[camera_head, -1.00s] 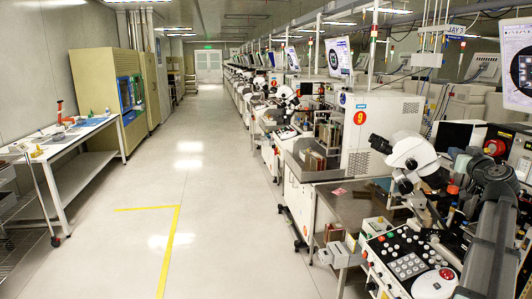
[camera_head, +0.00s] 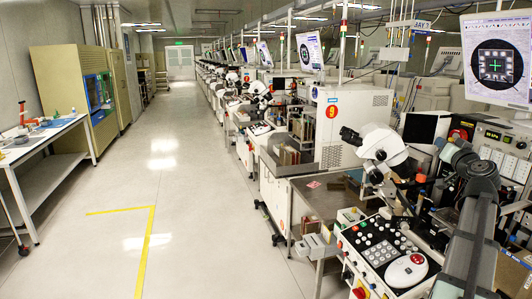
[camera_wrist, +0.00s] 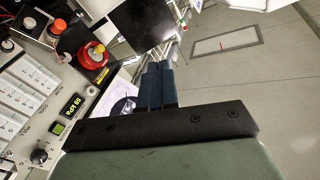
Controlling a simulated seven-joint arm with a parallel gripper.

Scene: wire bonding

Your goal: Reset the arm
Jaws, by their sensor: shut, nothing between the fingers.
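My gripper (camera_wrist: 158,76) shows in the middle of the wrist view, its two dark blue fingers close together with nothing between them. It is above the bonding machine's front, with grey floor to the right of the fingers. In the head view my dark arm (camera_head: 470,235) rises at the lower right beside the bonding station, and I cannot make out the fingertips there.
A white microscope (camera_head: 382,146) and a button panel (camera_head: 392,254) stand close left of my arm. A monitor (camera_head: 498,60) hangs at upper right. The aisle floor (camera_head: 185,215) is clear.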

